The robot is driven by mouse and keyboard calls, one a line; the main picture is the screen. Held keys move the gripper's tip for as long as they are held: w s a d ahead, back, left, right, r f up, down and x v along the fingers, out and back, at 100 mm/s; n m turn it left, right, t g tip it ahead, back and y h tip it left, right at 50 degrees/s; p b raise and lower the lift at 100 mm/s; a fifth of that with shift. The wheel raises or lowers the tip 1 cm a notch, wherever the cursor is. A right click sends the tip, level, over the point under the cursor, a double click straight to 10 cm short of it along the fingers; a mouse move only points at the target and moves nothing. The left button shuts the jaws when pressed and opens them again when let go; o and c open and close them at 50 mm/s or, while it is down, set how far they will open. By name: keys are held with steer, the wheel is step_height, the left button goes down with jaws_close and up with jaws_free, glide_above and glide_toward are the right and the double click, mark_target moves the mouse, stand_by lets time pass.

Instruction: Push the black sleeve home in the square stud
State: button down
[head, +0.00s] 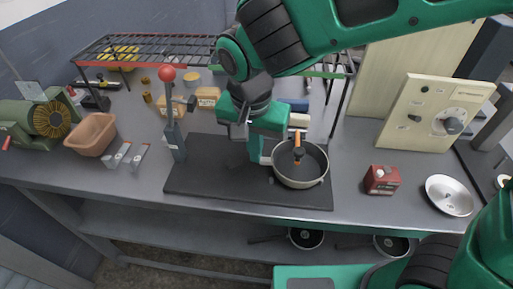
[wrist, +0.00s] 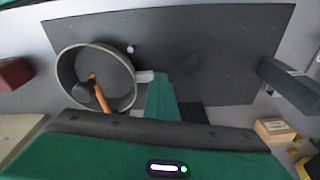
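I can make out no black sleeve or square stud in either view. A round pan (head: 318,178) with a dark inside and pale outer wall is at the right end of the black mat (head: 215,170). An orange-handled tool (head: 297,143) with a black head lies in it. In the wrist view the pan (wrist: 66,90) is at left and its short pale handle (wrist: 144,77) points right. My gripper (head: 266,157) is lowered at the pan's left side. Its green finger meets the handle's end in the wrist view (wrist: 160,98). Whether it grips the handle is hidden.
A red-knobbed lever stand (head: 173,128) rises at the mat's left. A brown bin (head: 92,136) and green motor (head: 45,122) are farther left. A red box (head: 381,180), a metal dish (head: 449,196) and a dial panel (head: 432,112) stand right. A wire rack (head: 150,48) spans the back.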

steer(key=m, duration=0.2)
steer(key=s+m, duration=0.1)
steer(key=shift+d+m+h, duration=0.4)
steer(key=shift+s+a+r+m+g, duration=0.15)
steer(key=shift+s+m+g, duration=0.2)
steer(key=shift+m, duration=0.55)
steer(key=shift+s+d+r+m, duration=0.15)
steer(key=shift+s+m, duration=0.1)
steer(key=shift+m, duration=0.3)
steer(key=shift+s+d+r+m, duration=0.15)
steer(key=shift+s+m, duration=0.1)
steer(key=shift+m, duration=0.3)
steer(key=shift+r+g, duration=0.1)
steer(key=shift+g, duration=0.15)
steer(key=shift+s+a+r+m, duration=0.1)
steer(key=shift+s+a+m, duration=0.1)
steer(key=shift+s+m, duration=0.15)
steer(key=shift+s+r+m, duration=0.15)
steer(key=shift+m, duration=0.2)
steer(key=shift+s+r+m+g, duration=0.35)
steer(key=shift+s+m, duration=0.35)
steer(key=shift+m, duration=0.5)
steer(key=s+d+r+y, duration=0.1)
steer(key=s+d, duration=0.2)
steer(key=s, duration=0.2)
steer(key=shift+d+r, duration=0.15)
steer(key=shift+r, duration=0.25)
stand_by(2.2)
